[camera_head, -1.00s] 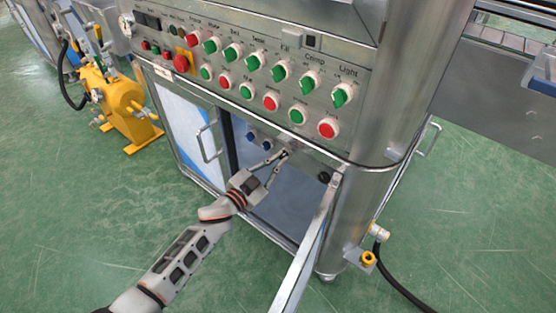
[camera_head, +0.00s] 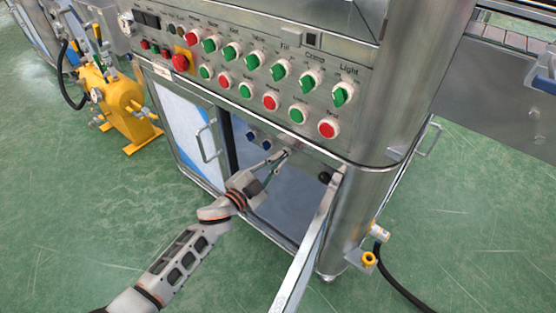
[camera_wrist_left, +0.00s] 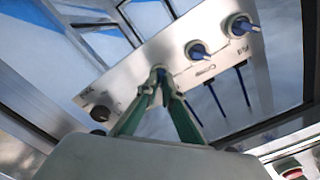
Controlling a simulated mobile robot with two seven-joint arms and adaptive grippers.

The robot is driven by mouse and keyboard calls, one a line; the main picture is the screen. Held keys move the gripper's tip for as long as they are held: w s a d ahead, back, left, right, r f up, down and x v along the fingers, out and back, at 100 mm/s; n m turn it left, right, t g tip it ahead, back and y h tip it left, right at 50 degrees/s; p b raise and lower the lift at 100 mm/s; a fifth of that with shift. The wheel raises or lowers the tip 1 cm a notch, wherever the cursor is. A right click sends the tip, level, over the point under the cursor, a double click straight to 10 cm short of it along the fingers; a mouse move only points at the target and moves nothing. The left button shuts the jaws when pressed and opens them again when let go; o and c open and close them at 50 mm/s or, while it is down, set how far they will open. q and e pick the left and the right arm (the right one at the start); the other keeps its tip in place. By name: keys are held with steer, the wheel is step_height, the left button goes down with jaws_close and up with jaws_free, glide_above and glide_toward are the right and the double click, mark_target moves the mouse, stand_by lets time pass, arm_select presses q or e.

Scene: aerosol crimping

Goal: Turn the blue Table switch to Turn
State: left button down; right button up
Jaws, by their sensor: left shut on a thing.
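A row of blue switches sits on a small metal panel inside the open cabinet. Two free ones (camera_head: 251,135) show in the head view, and in the left wrist view they are on the right, one at the top (camera_wrist_left: 240,24) and one in the middle (camera_wrist_left: 198,50). My left gripper (camera_head: 283,156) reaches into the cabinet. In the left wrist view its green fingers (camera_wrist_left: 162,84) are shut on the third blue switch (camera_wrist_left: 159,72), the Table switch, whose handle they mostly cover. I cannot read its pointing direction. My right gripper is in neither view.
A console of green and red buttons (camera_head: 270,102) overhangs the opening. The open door (camera_head: 308,250) stands just right of my arm. A black knob (camera_wrist_left: 100,113) is on the small panel. A yellow machine (camera_head: 125,108) stands at the left.

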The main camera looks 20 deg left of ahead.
arm_select(q)
steer(key=shift+f, duration=0.1)
steer(key=c, duration=2.2)
jaws_free()
steer(key=shift+s, duration=0.1)
steer(key=v, duration=1.2)
steer(key=shift+a, duration=0.1)
